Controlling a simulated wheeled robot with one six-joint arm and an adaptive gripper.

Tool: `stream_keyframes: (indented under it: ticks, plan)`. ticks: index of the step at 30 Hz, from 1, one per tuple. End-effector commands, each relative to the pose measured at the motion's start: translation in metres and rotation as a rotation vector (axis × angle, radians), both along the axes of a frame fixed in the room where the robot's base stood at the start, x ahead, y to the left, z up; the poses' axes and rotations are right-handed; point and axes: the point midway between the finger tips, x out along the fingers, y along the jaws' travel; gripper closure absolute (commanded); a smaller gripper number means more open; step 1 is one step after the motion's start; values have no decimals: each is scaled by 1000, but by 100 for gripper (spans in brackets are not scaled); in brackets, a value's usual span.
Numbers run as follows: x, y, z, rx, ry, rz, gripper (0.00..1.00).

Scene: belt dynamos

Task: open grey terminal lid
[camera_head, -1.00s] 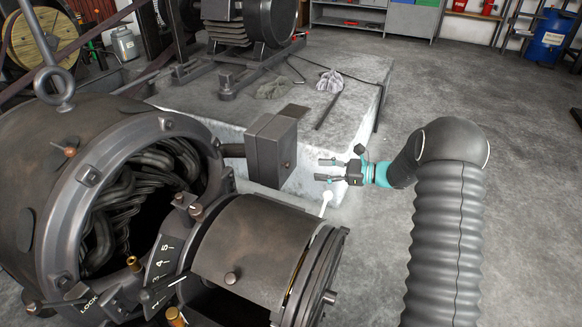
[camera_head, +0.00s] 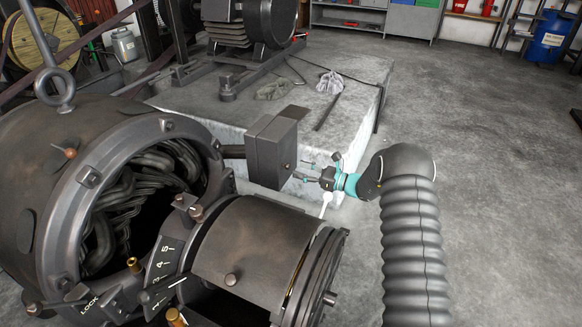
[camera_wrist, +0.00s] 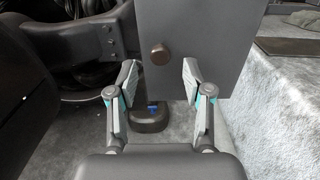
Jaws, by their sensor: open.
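The grey terminal box (camera_head: 262,152) stands out on a bracket from the side of the large dynamo, and its lid looks closed. In the wrist view the lid's flat face (camera_wrist: 200,45) fills the upper middle, with a round brown knob (camera_wrist: 159,54) near its left edge. My gripper (camera_head: 303,172) is just right of the box in the head view, fingers pointing at it. In the wrist view my gripper (camera_wrist: 158,82) is open and empty, with the knob between and slightly beyond the fingertips. I cannot tell whether the fingers touch the lid.
The dynamo housing (camera_head: 75,200) and a dark cylinder (camera_head: 255,250) with a rod end lie left and below. A concrete plinth (camera_head: 345,115) with grey rags (camera_head: 330,83) is behind. The floor on the right (camera_head: 490,140) is clear.

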Motion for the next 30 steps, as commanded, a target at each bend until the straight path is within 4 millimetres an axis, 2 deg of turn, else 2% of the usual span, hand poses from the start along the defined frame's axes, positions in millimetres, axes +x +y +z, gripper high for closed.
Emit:
stream_keyframes:
  ticks: [3,9,21,27,30]
  plan:
    - [6,20,0,-1,0,2,50]
    - [14,38,0,-1,0,0,50]
    - [16,44,0,-1,0,0,50]
    - [16,44,0,-1,0,0,100]
    - [15,44,0,-1,0,0,100]
